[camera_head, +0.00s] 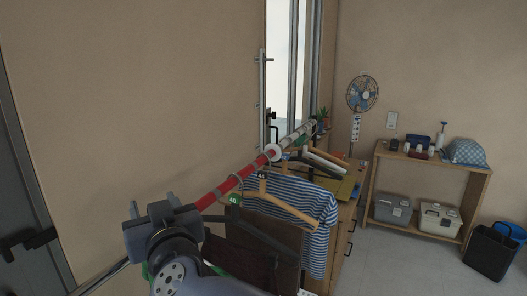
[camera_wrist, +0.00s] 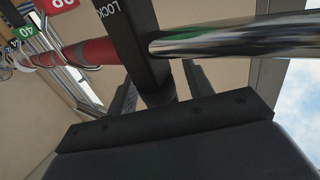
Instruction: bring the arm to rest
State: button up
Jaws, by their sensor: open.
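My gripper (camera_head: 153,204) is at the lower left of the head view, by the near part of the clothes rail, with its two fingers apart. In the wrist view my gripper (camera_wrist: 160,88) is open. A black bar marked "LOCK" (camera_wrist: 130,35) comes down across the view between the two fingers. I cannot tell whether they touch it. The rail shows a red section (camera_head: 215,193) on one side and a bare chrome section (camera_wrist: 245,36) on the other. No garment shows in the fingers.
A striped shirt (camera_head: 318,226) on a wooden hanger (camera_head: 290,208) and dark garments hang close to my arm. A wooden dresser (camera_head: 347,232) stands behind them. A shelf (camera_head: 431,166) with boxes, a fan (camera_head: 362,94) and a black bin (camera_head: 490,253) are at the right. Floor is clear before the shelf.

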jog(key=b, duration=0.2)
jog(key=n+y+b, duration=0.1)
jog(key=b, duration=0.1)
jog(key=shift+f+g, duration=0.25)
jog(key=shift+g, duration=0.15)
jog(key=shift+y+b, duration=0.35)
jog(key=shift+y, duration=0.05)
